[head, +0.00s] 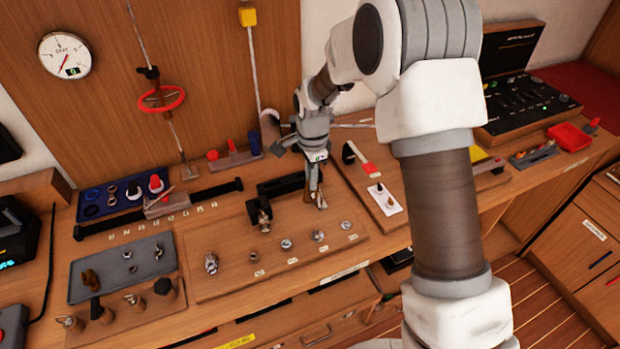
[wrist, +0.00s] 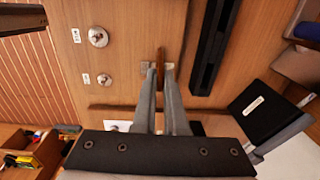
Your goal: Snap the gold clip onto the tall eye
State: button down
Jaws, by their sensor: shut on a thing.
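My gripper (head: 317,196) points down over the wooden board (head: 230,285) on the bench. In the wrist view, its two grey fingers (wrist: 161,72) are shut on a narrow brown-gold piece, which I take as the gold clip (wrist: 160,56). In the head view, the clip is small and partly hidden by the fingers. Several metal fittings stand in a row on the board. The leftmost fitting (head: 211,263) looks the tallest and may be the tall eye, but its ring is too small to confirm. My gripper is right of it and apart. Whether the clip touches the board is unclear.
A black bar (head: 280,187) stands beside my gripper and also shows in the wrist view (wrist: 212,45). Round metal fittings (wrist: 98,37) lie left of the fingers there.

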jog(key=shift+w+d, duration=0.25)
jog(key=shift+d, duration=0.25)
jog(key=shift+w+d, duration=0.25)
jog(key=shift+d, duration=0.25)
jog(key=shift+w+d+r, duration=0.15)
jog(key=shift+d+r, duration=0.25)
jog(key=shift+r, duration=0.1)
dwell(0.3)
jog(key=shift+a+r+p, duration=0.1)
jog(key=shift+r+p, duration=0.1)
jog(key=shift+p, duration=0.15)
jog(key=shift+a+r, duration=0.2)
jog(key=shift+r, duration=0.35)
dwell(0.5)
jog(key=c, duration=0.9)
grip_release()
